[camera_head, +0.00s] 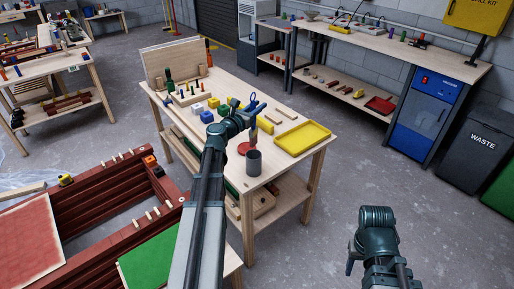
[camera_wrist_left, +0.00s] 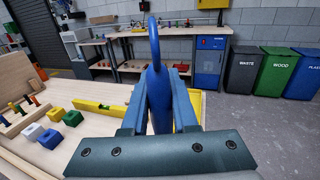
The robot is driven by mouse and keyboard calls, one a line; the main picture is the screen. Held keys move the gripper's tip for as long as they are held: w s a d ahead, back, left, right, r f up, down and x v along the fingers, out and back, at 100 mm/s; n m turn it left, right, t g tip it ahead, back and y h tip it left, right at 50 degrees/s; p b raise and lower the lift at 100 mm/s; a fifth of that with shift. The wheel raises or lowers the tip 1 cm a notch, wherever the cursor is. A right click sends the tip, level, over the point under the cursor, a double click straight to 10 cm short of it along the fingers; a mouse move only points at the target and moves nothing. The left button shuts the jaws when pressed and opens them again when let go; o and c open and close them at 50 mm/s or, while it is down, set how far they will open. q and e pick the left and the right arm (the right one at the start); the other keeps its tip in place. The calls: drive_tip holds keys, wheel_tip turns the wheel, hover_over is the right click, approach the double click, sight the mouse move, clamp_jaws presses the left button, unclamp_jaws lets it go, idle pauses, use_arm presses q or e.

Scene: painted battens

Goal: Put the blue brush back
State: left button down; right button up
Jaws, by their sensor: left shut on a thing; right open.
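My left gripper (camera_head: 250,112) is shut on the blue brush (camera_head: 254,98), above the near part of the workbench. In the left wrist view the blue brush (camera_wrist_left: 157,90) stands upright between the two fingers, with a ring at its top end. Its lower end is hidden there by the gripper. A dark grey cup (camera_head: 253,163) stands on the bench below and just nearer than the gripper. A red round thing (camera_head: 243,148) lies behind the cup. My right gripper (camera_head: 352,255) is open and empty, low over the floor right of the bench.
A yellow tray (camera_head: 322,131) lies on the bench's right side. Several coloured blocks, a yellow level (camera_wrist_left: 100,106) and a wooden peg rack (camera_head: 190,98) stand further back. A dark red batten frame (camera_head: 110,200) is at left. Floor right of the bench is clear.

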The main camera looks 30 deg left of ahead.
use_arm(q)
wheel_tip(320, 180, down, 14)
drive_tip(key=b, duration=1.3)
drive_tip(key=shift+f, duration=0.15)
drive_tip(key=shift+f, duration=0.2)
drive_tip(key=c, duration=0.7)
unclamp_jaws()
drive_tip(key=shift+r, duration=0.15)
drive_tip(key=s, duration=0.8)
drive_tip(key=s+a, duration=0.1)
drive_tip(key=s, duration=0.3)
drive_tip(key=shift+r, duration=0.1)
